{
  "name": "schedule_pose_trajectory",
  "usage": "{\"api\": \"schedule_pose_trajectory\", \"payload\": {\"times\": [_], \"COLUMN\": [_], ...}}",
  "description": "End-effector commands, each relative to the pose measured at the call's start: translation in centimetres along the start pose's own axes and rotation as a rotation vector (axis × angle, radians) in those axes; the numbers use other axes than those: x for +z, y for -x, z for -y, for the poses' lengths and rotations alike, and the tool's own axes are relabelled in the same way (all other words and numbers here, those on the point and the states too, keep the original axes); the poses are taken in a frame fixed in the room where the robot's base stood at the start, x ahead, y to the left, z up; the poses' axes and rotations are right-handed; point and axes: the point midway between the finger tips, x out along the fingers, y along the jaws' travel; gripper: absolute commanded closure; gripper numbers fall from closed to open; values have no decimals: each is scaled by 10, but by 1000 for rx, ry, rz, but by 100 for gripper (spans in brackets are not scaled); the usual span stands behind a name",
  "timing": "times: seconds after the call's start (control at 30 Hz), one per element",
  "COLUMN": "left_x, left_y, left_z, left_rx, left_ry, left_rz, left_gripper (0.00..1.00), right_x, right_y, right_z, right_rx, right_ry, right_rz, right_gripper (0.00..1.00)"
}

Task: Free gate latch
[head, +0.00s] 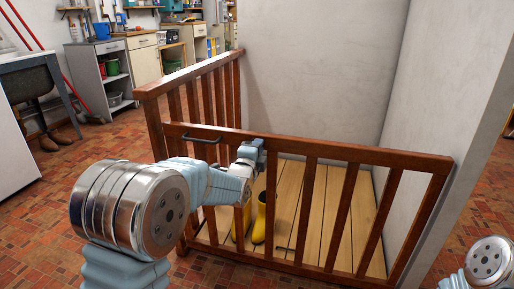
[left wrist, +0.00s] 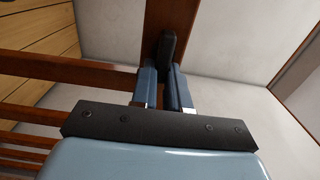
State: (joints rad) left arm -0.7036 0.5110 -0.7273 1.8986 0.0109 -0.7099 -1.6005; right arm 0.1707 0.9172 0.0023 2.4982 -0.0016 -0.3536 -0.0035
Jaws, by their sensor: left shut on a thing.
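The brown wooden gate (head: 345,152) with upright slats stands across the front of a plank-floored nook, and looks closed. A dark bar handle (head: 202,138) sits on its top rail at the left. My left gripper (head: 253,152) is at the top rail, right of that handle. In the left wrist view, the two blue fingers of my left gripper (left wrist: 164,85) are close together around a small dark piece (left wrist: 167,48), which looks like the latch, against brown wood. The fingers hide part of it. Of my right arm only a round metal joint shows; its gripper is out of view.
A side railing (head: 205,90) meets the gate at the left. Yellow boots (head: 259,218) stand on the planks (head: 340,205) behind the slats. Pale walls (head: 320,70) close the nook behind and at right. A sink (head: 30,80) and cabinets (head: 90,75) stand at left. Brick floor (head: 35,225) is clear before the gate.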

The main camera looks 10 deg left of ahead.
Motion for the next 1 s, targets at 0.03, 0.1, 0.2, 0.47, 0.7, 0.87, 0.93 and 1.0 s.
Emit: {"api": "schedule_pose_trajectory", "payload": {"times": [0.03,0.1,0.2,0.47,0.7,0.87,0.93,1.0], "left_x": [-1,-1,-1,-1,0,0,0,0], "left_y": [0,0,0,0,0,0,1,6], "left_z": [-1,-1,-1,-1,-1,-1,0,0], "left_rx": [2,2,2,2,1,1,1,0], "left_ry": [-7,-12,-15,-14,-13,-13,-12,-11], "left_rz": [-1,-1,-1,-1,-1,0,0,0], "left_gripper": [100,100,100,100,60,60,60,60], "right_x": [0,0,0,0,0,0,0,0], "right_y": [0,0,0,0,0,0,0,0], "right_z": [0,0,0,0,0,0,0,0], "right_rx": [0,0,0,0,0,0,0,0], "right_ry": [0,0,0,0,0,0,0,0], "right_rz": [0,0,0,0,0,0,0,0], "right_gripper": [57,57,57,57,57,57,57,57]}}
